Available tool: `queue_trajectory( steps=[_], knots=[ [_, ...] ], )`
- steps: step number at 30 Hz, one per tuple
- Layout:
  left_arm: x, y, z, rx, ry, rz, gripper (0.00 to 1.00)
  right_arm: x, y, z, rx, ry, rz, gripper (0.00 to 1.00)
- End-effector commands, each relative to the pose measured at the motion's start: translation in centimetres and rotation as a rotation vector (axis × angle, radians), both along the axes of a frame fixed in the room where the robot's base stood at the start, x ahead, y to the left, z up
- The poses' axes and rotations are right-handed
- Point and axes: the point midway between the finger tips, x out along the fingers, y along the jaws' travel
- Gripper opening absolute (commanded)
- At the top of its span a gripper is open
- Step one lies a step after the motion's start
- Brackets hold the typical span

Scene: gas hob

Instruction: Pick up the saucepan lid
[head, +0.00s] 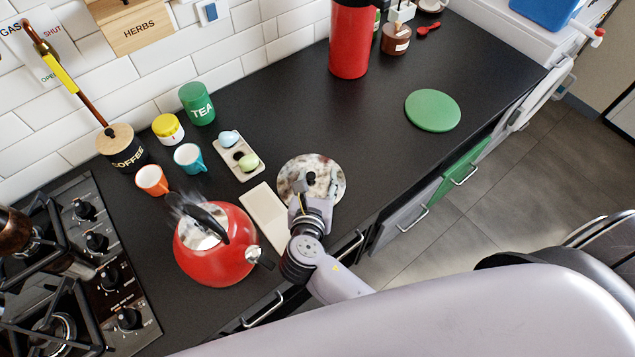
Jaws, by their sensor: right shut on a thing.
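The saucepan lid (327,170) is a round, shiny, mottled grey-white disc with a black knob, at the middle of the dark worktop. My right gripper (307,190) reaches in from the worktop's front edge and is shut on the lid's knob. The gripper covers the lid's near part. I cannot tell whether the lid touches the worktop. My left gripper is out of view.
A steaming red kettle (213,260) stands left of the gripper, with a pale rectangular slab (265,215) between. An egg tray (247,172), cups and tins stand behind. The gas hob (120,285) is left. Right of the lid is clear worktop up to a green disc (433,110).

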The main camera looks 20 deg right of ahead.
Motion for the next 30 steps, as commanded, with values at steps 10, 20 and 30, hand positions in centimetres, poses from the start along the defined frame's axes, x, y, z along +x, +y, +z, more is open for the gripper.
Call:
queue_trajectory(
  steps=[10, 20, 30],
  knots=[
    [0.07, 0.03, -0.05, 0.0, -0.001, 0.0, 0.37, -0.23, 0.11, -0.57, 0.007, 0.011, 0.001, 0.02],
    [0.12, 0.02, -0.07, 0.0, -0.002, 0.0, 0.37, -0.34, -0.07, -0.76, 0.004, 0.016, -0.004, 0.0],
    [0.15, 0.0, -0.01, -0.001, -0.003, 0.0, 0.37, -0.39, -0.2, -0.55, 0.002, 0.018, -0.007, 0.0]
  ],
)
